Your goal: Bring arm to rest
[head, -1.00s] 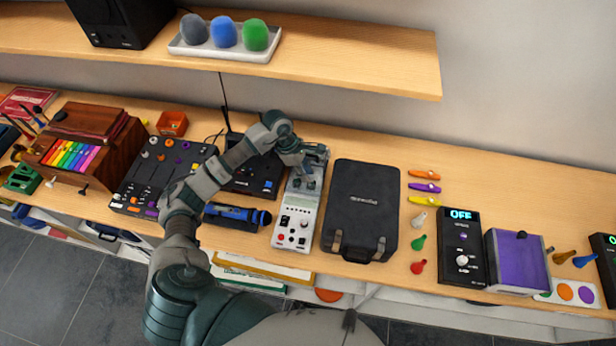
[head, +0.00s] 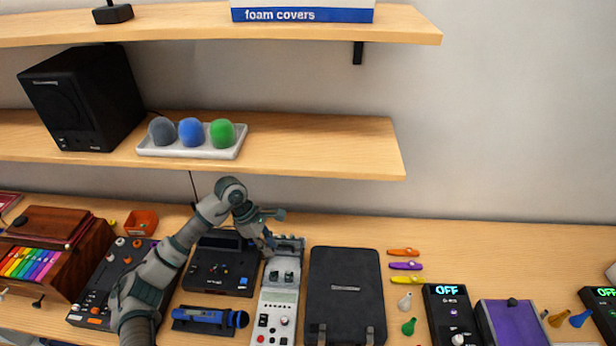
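My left arm comes in from the lower left and bends down over the bench. Its gripper (head: 268,246) is small in the head view and hangs by the upper left edge of a pale grey instrument (head: 278,300). The fingers are too small and too much in line with the wrist to tell whether they are open or shut. I see nothing clearly held. Whether the fingertips touch the instrument cannot be told. My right gripper is not in view.
A black case (head: 345,296) lies right of the grey instrument. A black box (head: 220,268) and a blue microphone (head: 208,317) lie left. Above is a shelf (head: 320,150) with a tray (head: 190,150) of foam covers. The wall side at the right is clear.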

